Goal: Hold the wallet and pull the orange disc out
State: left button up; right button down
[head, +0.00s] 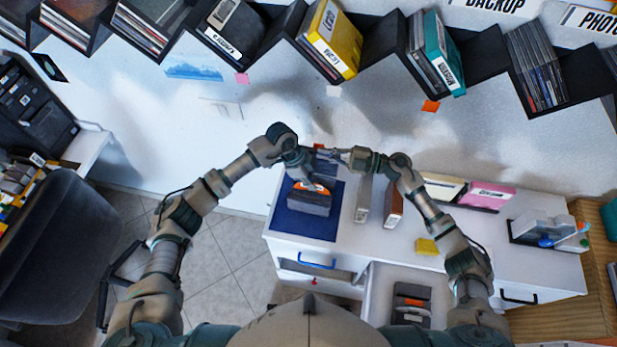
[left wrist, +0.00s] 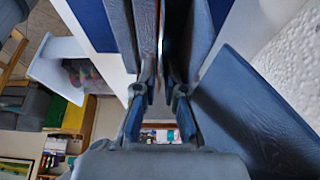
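The dark grey wallet (head: 309,203) stands on a blue mat (head: 318,225) on the white desk. An orange piece (head: 318,187), which looks like the disc's edge, shows at the wallet's top. My left gripper (head: 304,174) points down just above the wallet's far side. In the left wrist view its two fingers (left wrist: 161,78) are close together among dark wallet panels (left wrist: 245,105). A thin edge shows between them, but a firm hold cannot be made out. My right gripper (head: 328,154) points left, close to my left wrist. Its fingertips are too small to judge.
Grey and brown cases (head: 393,207) stand right of the mat. An open drawer (head: 385,283) holds another dark wallet (head: 411,303). A yellow block (head: 427,246) and a pink case (head: 487,196) lie farther right. Zigzag disc shelves (head: 385,49) run above. Both arms are close together over the mat.

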jog(key=shift+s+f, duration=0.1)
jog(key=shift+f, duration=0.45)
pick_arm(q)
grip_shut()
jog(key=shift+r, duration=5.05)
pick_arm(e)
jog(key=c, duration=1.2)
grip_release()
jog(key=shift+d+r, duration=0.1)
jog(key=shift+c, duration=0.2)
pick_arm(q)
jog(key=shift+w+d+f, duration=0.1)
jog(key=shift+d, duration=0.05)
pick_arm(e)
jog(key=shift+d+r, duration=0.1)
